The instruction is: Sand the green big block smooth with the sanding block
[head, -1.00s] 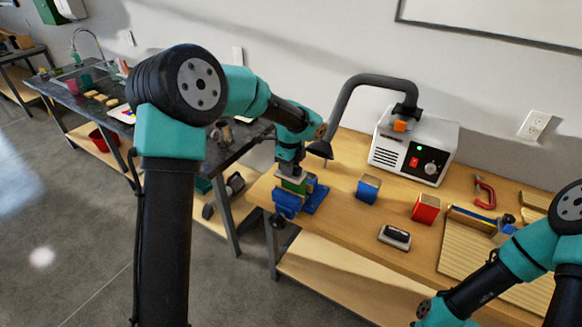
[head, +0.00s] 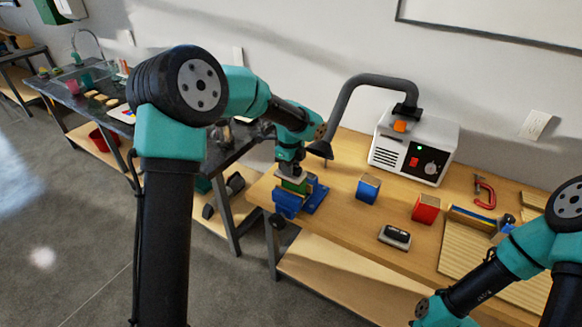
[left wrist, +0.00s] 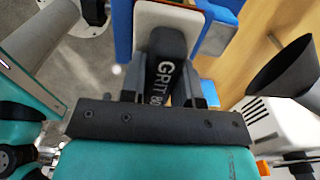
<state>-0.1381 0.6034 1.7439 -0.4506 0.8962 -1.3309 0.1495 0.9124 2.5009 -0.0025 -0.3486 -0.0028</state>
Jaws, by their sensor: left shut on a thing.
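The green big block (head: 296,187) is seated in the blue vise (head: 314,201) at the left end of the workbench. Only a strip of its green side shows. My left gripper (head: 290,176) is right over it, pointing down. In the left wrist view it is shut on the dark sanding block (left wrist: 166,72), marked "GRIT" and a number partly hidden by a finger. The sanding block is at the top of the green block; whether they touch is hard to tell. My right gripper is out of view; only its arm shows at lower right.
A grey extraction hose with a dark nozzle (head: 320,149) hangs close to my left arm, from a white machine (head: 414,150). A blue block (head: 368,188), red block (head: 426,208) and black-and-white block (head: 395,237) stand to the right. Bare bench lies between them.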

